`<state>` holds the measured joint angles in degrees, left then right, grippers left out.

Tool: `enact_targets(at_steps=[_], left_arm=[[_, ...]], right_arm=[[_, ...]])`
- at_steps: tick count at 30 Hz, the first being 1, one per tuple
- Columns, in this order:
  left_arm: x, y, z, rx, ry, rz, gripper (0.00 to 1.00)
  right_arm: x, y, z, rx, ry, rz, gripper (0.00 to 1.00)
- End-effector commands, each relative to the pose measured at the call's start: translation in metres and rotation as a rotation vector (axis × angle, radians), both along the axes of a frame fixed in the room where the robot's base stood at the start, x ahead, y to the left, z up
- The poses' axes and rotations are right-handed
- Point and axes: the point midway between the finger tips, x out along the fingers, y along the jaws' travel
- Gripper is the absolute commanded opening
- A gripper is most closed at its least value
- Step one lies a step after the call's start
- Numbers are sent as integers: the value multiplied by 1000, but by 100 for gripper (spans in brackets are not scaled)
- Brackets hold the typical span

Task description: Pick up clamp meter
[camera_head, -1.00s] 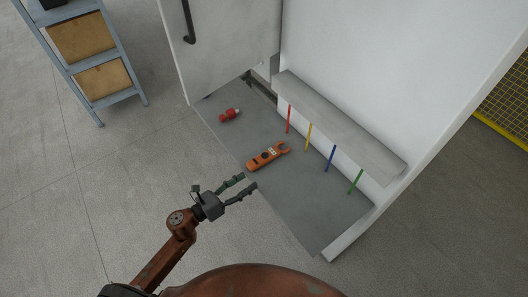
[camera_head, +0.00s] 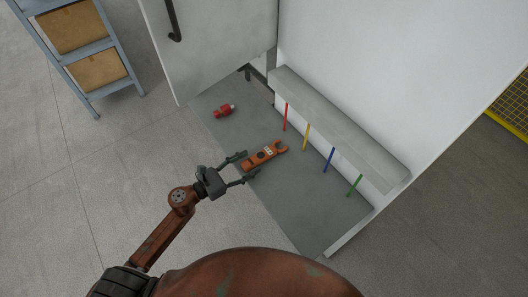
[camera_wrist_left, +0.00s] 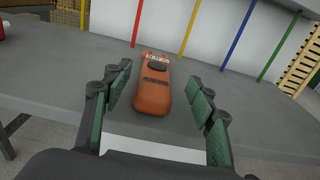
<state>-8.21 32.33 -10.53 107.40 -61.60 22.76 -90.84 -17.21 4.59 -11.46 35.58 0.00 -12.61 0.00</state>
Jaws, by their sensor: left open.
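The orange clamp meter (camera_head: 262,155) lies flat on the grey shelf, its clamp jaw toward the wall side at the right. My left gripper (camera_head: 244,168) is open at the shelf's near edge, its fingertips close to the meter's near end. In the left wrist view the clamp meter (camera_wrist_left: 153,86) lies ahead between the two green-padded fingers of my left gripper (camera_wrist_left: 160,95), with gaps on both sides. Its dark dial and pale display show there; its jaw is hard to make out. My right gripper is not in view.
The grey shelf (camera_head: 300,205) juts from a white cabinet. A red object (camera_head: 224,110) lies on it to the left. Red, yellow, blue and green (camera_head: 354,185) rods stand behind the meter under a grey ledge (camera_head: 335,125). A blue rack (camera_head: 85,60) with boxes stands at upper left.

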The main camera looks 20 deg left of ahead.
Motion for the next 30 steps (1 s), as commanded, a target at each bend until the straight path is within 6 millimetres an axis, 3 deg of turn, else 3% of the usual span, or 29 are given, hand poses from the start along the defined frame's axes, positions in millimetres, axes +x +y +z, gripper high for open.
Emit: enact_targets(at_steps=[3, 11, 21, 30], left_arm=[[1, 0, -8, 2, 2, 2, 52], [20, -12, -6, 3, -1, 9, 52], [56, -40, -5, 2, 1, 7, 52], [62, -44, -6, 2, 2, 6, 52]], right_arm=[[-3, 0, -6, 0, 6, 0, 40], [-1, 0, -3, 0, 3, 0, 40], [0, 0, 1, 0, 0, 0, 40], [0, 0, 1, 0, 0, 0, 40]])
